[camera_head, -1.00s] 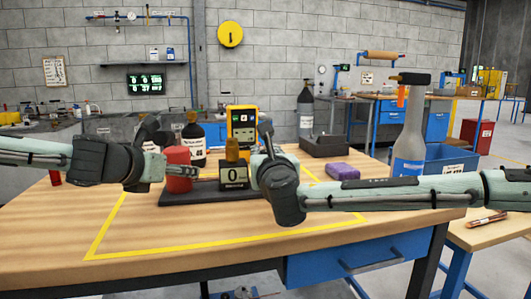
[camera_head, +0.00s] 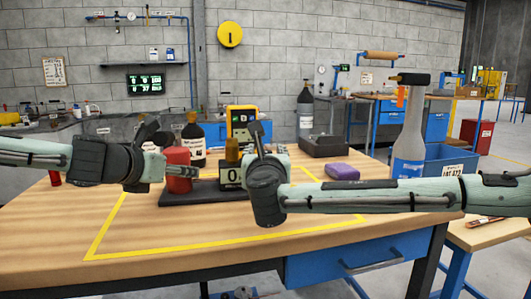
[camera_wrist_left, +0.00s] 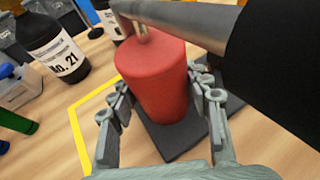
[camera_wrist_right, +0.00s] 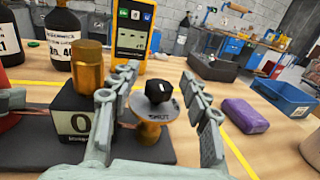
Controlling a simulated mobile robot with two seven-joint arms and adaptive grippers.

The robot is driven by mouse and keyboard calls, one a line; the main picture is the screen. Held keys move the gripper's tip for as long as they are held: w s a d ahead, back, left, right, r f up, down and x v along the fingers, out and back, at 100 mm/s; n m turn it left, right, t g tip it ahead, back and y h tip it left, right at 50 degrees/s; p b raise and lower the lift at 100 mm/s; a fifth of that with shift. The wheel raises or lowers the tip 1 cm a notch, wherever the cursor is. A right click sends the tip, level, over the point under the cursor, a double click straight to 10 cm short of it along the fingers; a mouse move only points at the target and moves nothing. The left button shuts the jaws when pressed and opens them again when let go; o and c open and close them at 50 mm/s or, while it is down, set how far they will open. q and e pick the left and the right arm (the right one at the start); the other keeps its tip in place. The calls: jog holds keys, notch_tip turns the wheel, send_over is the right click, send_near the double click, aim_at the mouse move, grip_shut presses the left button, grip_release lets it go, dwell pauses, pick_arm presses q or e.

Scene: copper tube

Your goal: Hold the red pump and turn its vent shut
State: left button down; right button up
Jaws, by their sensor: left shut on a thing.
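The red pump cylinder (camera_head: 177,161) stands on a dark base plate (camera_head: 190,194); it also shows in the left wrist view (camera_wrist_left: 158,75). My left gripper (camera_wrist_left: 155,104) is shut on the red cylinder, with fingers along both sides. In the right wrist view, the vent is a black knob (camera_wrist_right: 159,91) with a white mark, over a grey disc (camera_wrist_right: 150,110) lettered "SHUT", on a brass stem. My right gripper (camera_wrist_right: 163,80) is open, its fingers on either side of the knob; contact cannot be told. In the head view my right wrist hides the knob.
A brass fitting (camera_wrist_right: 89,66) rises from a black block marked 0 (camera_wrist_right: 72,118) beside the vent. Dark bottles (camera_wrist_left: 50,42) and a yellow meter (camera_wrist_right: 132,27) stand behind. A purple block (camera_wrist_right: 250,116) and blue bin (camera_wrist_right: 290,97) lie to the right. The front table is clear.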

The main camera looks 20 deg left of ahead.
pick_arm(q)
jog(key=shift+r, duration=0.2)
pick_arm(e)
jog(key=v, duration=1.2)
jog(key=shift+w, duration=0.1)
pick_arm(q)
jog(key=c, duration=0.7)
grip_release()
jog(key=shift+c, duration=0.2)
jog(key=shift+o, duration=0.5)
jog(key=shift+f, duration=0.1)
jog(key=shift+s, duration=0.15)
